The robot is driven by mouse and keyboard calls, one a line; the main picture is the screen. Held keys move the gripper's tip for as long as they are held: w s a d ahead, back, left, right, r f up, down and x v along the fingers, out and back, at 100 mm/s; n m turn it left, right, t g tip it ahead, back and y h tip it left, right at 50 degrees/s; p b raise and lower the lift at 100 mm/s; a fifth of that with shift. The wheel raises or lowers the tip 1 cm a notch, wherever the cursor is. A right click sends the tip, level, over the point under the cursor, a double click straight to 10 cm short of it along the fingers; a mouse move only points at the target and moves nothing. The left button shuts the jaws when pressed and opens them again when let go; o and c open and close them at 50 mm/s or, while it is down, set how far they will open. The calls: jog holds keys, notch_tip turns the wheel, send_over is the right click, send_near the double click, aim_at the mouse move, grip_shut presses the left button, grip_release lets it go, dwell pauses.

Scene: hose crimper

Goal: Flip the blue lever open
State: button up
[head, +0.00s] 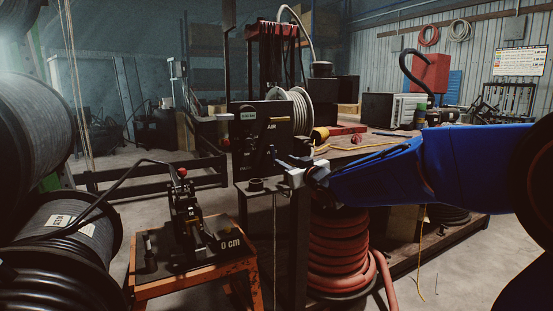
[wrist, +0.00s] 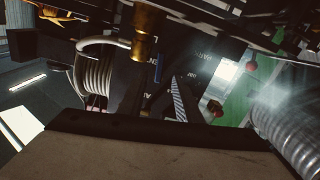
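A black panel (head: 247,133) marked AIR stands near the middle of the head view. It has a small display and a brass-coloured handle (head: 279,120). A narrow blue strip (wrist: 158,68) on a dark surface in the wrist view looks like the blue lever; I cannot tell its position clearly. My gripper (head: 284,166) reaches in from the right, in front of the panel's lower right. A striped finger-like part (wrist: 180,98) shows in the wrist view. Nothing is clearly held, and the finger opening is too small and dark to judge.
A black hand-lever press (head: 184,215) stands on an orange-framed stand (head: 150,290) at front left. A white hose reel (head: 291,107) stands behind the panel. A red coiled hose (head: 338,250) lies below my arm. Large black hose reels (head: 40,120) fill the left side.

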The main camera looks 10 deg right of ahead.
aim_at(273, 156)
jog(key=x, duration=0.7)
jog(key=shift+w, duration=0.2)
jog(key=shift+a, duration=0.1)
grip_shut()
